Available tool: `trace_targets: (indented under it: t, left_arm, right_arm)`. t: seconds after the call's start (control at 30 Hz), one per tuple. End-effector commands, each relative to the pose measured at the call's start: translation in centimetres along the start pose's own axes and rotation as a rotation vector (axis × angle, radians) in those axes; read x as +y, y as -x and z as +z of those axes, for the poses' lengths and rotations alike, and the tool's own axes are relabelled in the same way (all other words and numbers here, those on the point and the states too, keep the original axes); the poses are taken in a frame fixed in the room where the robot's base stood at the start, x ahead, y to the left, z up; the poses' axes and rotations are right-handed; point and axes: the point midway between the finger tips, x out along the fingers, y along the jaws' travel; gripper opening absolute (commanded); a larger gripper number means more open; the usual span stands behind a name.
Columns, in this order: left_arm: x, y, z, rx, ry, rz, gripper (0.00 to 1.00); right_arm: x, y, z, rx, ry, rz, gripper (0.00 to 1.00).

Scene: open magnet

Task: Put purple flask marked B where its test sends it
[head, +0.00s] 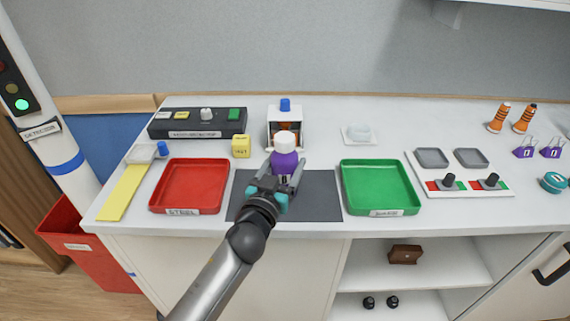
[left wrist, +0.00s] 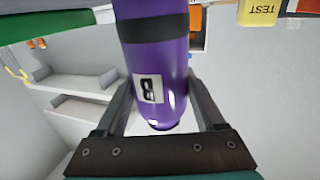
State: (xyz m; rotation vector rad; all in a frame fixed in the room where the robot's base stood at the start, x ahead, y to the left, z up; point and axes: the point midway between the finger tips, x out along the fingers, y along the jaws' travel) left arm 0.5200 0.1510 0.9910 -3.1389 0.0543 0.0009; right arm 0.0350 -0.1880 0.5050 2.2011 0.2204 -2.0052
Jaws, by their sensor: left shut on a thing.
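The purple flask (head: 284,161) has a white cap and stands upright between the fingers of my left gripper (head: 281,182). The gripper is shut on it over the dark grey mat (head: 320,194); I cannot tell whether its base touches the mat. In the left wrist view the flask (left wrist: 158,60) shows a black band and a white label with a B. A yellow block (head: 241,146) marked TEST is behind and left of it. A red tray (head: 187,163) labelled STEEL lies left, a green tray (head: 379,164) right, its label too small to read. My right gripper is not seen.
A white device (head: 299,127) with a blue knob stands behind the flask. A black panel (head: 198,129) is at back left, a yellow strip (head: 122,191) at far left. A white board (head: 460,188) with grey dishes and switches is right. Both trays look empty.

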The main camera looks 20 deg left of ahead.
Motion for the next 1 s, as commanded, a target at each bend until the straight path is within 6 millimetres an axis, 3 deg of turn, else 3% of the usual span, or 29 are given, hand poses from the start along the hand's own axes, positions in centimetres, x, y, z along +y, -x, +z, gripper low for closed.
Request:
trace_targets:
  t: [0.07, 0.1, 0.3, 0.67, 1.0]
  left_arm:
    - [0.0, 0.0, 0.3, 0.002, 0.002, 0.0, 0.0]
    - [0.0, 0.0, 0.3, 0.0, 0.001, 0.0, 0.76]
    - [0.0, 0.0, 0.2, 0.0, 0.001, 0.0, 0.98]
    - [0.0, 0.0, -0.2, 0.0, -0.001, 0.0, 1.0]
    - [0.0, 4.8, 0.0, -0.002, 0.004, 0.0, 1.0]
  right_arm:
    - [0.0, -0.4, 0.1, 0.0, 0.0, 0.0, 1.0]
    - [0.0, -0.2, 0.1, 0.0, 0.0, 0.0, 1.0]
    - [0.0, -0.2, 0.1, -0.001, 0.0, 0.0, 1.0]
    - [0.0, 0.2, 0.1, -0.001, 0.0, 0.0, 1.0]
    - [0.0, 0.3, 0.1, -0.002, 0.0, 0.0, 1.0]
